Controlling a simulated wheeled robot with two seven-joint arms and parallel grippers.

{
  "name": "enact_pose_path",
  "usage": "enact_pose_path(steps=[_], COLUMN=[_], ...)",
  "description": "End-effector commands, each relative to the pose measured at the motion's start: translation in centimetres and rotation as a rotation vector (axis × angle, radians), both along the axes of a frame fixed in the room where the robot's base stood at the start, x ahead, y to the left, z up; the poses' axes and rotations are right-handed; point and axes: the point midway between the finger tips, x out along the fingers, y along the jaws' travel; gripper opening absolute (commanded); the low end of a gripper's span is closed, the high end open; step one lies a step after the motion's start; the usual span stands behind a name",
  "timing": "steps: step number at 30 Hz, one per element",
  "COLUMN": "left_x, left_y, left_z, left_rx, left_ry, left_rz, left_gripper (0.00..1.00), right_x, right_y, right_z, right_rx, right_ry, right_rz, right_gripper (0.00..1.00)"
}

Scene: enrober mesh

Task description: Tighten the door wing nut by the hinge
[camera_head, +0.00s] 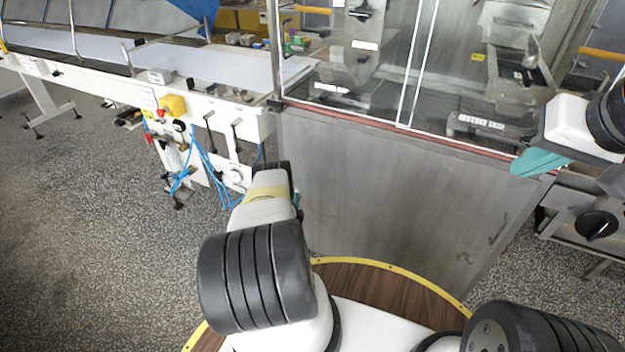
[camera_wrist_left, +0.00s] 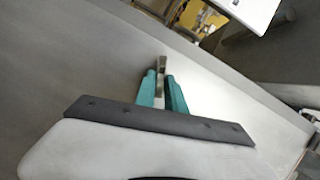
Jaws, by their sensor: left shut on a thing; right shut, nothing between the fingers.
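In the left wrist view, my left gripper (camera_wrist_left: 162,88) has teal fingers shut on a small grey metal piece (camera_wrist_left: 161,65), seemingly the wing nut. The piece sticks up past the fingertips, in front of a smooth grey panel. Its finer shape is too small to tell. My right gripper (camera_head: 525,165) shows teal fingers, shut and empty, by the cabinet's upper right corner. I cannot make out the hinge clearly.
Clear door panels (camera_head: 345,60) with white edges stand above the cabinet. A white conveyor (camera_head: 205,65) with levers, a yellow box (camera_head: 173,105) and blue hoses lies to the left. A black knob (camera_head: 596,225) is at the right.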

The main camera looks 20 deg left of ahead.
Motion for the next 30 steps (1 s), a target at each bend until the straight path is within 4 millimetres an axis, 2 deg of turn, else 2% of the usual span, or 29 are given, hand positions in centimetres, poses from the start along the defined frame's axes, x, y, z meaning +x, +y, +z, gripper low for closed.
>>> enact_pose_path(steps=[30], left_x=[0.10], left_y=[-0.03], left_z=[-0.20], left_rx=[0.231], left_ry=[-0.020], left_rz=[-0.001], left_gripper=[0.00], right_x=[0.00], right_y=[0.00], right_z=[0.00], right_rx=[0.000], right_ry=[0.000], right_rz=[0.000], right_gripper=[0.00])
